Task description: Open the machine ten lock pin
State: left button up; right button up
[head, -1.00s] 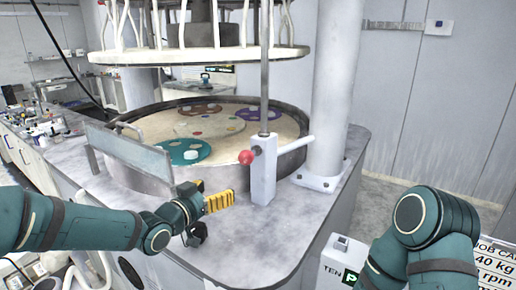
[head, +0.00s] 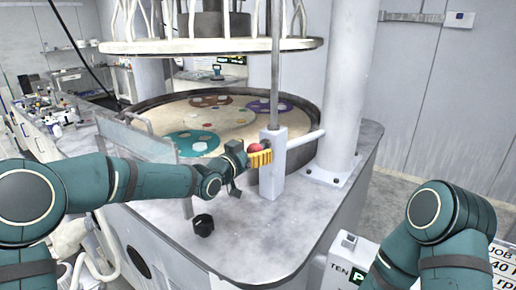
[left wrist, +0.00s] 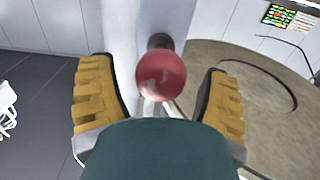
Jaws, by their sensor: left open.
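The lock pin shows as a red ball knob (head: 254,148) on the side of a grey upright block (head: 272,168) at the machine's rim. My left gripper (head: 258,157) is at the knob, its yellow pads partly in front of the block. In the left wrist view the red knob (left wrist: 161,75) on its dark stem sits between the two spread yellow fingers (left wrist: 158,68), with a gap on each side. The left gripper is open and holds nothing. My right arm shows at the lower right of the head view, but its gripper is out of frame.
The round platen (head: 235,125) with coloured discs lies behind the block, under a raised white ring (head: 210,47). A vertical rod rises from the block, beside a thick grey column (head: 345,90). A clear panel (head: 135,140) and a black knob (head: 203,225) are at left. A box labelled TEN (head: 345,262) stands in front.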

aim_at(250, 153)
pick_arm(q)
jog(key=shift+x, duration=1.05)
jog(key=c, duration=1.3)
jog(key=shift+s+a+b, duration=0.25)
jog(key=shift+s+b, duration=0.05)
jog(key=shift+b, duration=0.1)
jog(key=b+v, duration=0.1)
jog(key=v, duration=0.2)
jog(key=shift+s+a+b, duration=0.25)
jog(key=shift+s+b, duration=0.05)
jog(key=shift+b, duration=0.1)
jog(key=shift+s+a, duration=0.15)
jog(key=shift+s, duration=0.15)
jog(key=o, duration=1.3)
jog(key=shift+s+a, duration=0.1)
